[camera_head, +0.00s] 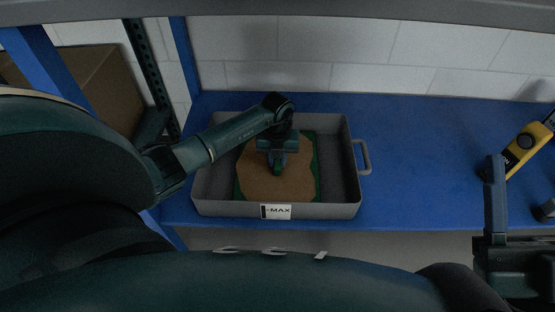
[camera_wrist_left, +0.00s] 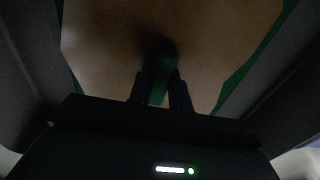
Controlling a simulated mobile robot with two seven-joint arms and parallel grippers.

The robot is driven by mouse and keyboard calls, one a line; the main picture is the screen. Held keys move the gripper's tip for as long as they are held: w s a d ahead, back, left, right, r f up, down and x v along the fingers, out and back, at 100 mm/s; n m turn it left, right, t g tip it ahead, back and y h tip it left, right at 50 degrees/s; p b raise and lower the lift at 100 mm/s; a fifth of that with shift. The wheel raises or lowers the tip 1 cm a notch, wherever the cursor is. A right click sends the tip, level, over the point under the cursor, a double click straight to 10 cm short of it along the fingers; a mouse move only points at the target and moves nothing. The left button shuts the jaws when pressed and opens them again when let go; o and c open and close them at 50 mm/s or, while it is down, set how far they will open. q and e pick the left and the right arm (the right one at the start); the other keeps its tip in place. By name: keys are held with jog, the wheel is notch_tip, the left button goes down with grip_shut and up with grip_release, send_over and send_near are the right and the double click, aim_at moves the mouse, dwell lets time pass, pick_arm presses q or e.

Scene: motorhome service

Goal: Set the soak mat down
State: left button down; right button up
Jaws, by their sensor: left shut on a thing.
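The soak mat (camera_head: 306,185) lies inside a grey tray (camera_head: 352,190) on the blue shelf. It is green at its edges, with a large brown patch over its middle. My left gripper (camera_head: 278,168) reaches down over the middle of the mat. In the left wrist view, its fingers (camera_wrist_left: 163,88) are shut on a green upright part of the mat, with the brown surface (camera_wrist_left: 110,45) around it. I cannot tell whether the mat rests fully on the tray floor. Part of my right gripper (camera_head: 495,190) shows at the lower right, and its jaws are unclear.
The tray has a handle (camera_head: 364,157) on its right side and a white label (camera_head: 275,211) in front. A yellow and black meter (camera_head: 527,142) lies at the right. The blue shelf (camera_head: 415,150) between tray and meter is clear. A cardboard box (camera_head: 100,90) stands at the left.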

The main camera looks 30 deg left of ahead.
pick_arm(q)
jog(key=shift+f, duration=0.1)
jog(key=c, duration=1.3)
grip_release()
pick_arm(e)
jog(key=shift+r, duration=0.1)
jog(key=shift+r, duration=0.1)
pick_arm(q)
notch_tip(320, 180, up, 12)
jog(key=p, duration=0.5)
pick_arm(e)
notch_tip(320, 180, down, 7)
jog(key=m+g+h, duration=0.2)
jog(key=m+h, duration=0.3)
jog(key=shift+s+a+m+h, duration=0.3)
jog(key=shift+s+a+m, duration=0.05)
jog(key=shift+s+m, duration=0.1)
jog(key=shift+r, duration=0.1)
